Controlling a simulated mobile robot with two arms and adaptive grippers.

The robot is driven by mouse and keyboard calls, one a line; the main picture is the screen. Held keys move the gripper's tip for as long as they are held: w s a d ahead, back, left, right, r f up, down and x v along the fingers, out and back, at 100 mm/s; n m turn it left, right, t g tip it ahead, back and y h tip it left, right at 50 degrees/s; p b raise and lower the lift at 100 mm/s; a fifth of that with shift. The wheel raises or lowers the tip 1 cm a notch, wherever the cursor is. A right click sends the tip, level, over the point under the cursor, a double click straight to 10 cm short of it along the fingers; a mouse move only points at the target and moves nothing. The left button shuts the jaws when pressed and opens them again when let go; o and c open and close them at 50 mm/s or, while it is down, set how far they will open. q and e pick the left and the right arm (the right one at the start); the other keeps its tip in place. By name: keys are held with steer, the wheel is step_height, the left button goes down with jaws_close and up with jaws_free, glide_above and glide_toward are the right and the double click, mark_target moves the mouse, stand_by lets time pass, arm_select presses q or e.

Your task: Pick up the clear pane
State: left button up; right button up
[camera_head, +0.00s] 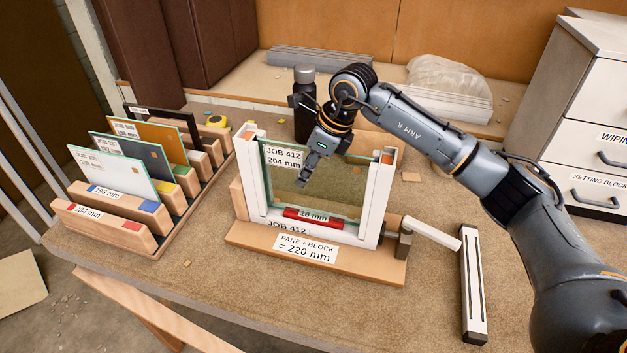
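The clear pane (340,185) is a greenish see-through sheet labelled JOB 412, 204 mm. It stands upright in the white frame (373,215) of the press, above a red block (315,218) marked 16 mm. My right gripper (303,182) points down over the left half of the pane and covers part of it. I cannot tell whether its fingers touch the pane or whether they are open or shut. My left gripper is not in view.
A wooden rack (105,228) at left holds several panes in slots; its front 204 mm slot is empty. A dark bottle (303,105) stands behind the frame. A white-topped lever (430,232) sticks out right of the press. The table front is mostly clear.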

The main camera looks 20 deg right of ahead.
jaws_close()
steer(key=shift+r, duration=0.15)
stand_by(0.4)
